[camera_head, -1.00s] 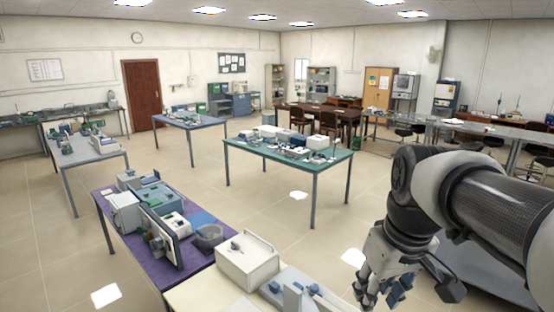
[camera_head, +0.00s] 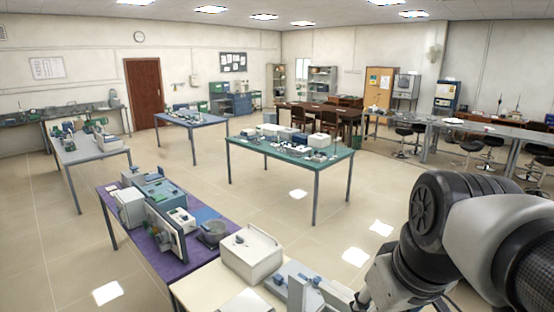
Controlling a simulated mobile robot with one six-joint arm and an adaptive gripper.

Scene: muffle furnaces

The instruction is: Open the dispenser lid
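I cannot tell for sure which thing is the dispenser, and I see no part that is clearly its lid. A white box (camera_head: 251,262) with a small dark part on top stands on the near cream table, left of my arm. A grey-blue device (camera_head: 297,281) stands right of it on the same table. My gripper (camera_head: 362,302) is at the bottom edge, right of this device. It is mostly hidden by my arm and cut off by the frame, so its fingers do not show clearly.
A purple table (camera_head: 118,217) with several instruments and an upright panel adjoins on the left. A teal table (camera_head: 240,150) with several items stands further back. A pale flat sheet (camera_head: 245,304) lies at the near table's front. Open floor (camera_head: 270,200) lies between the tables.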

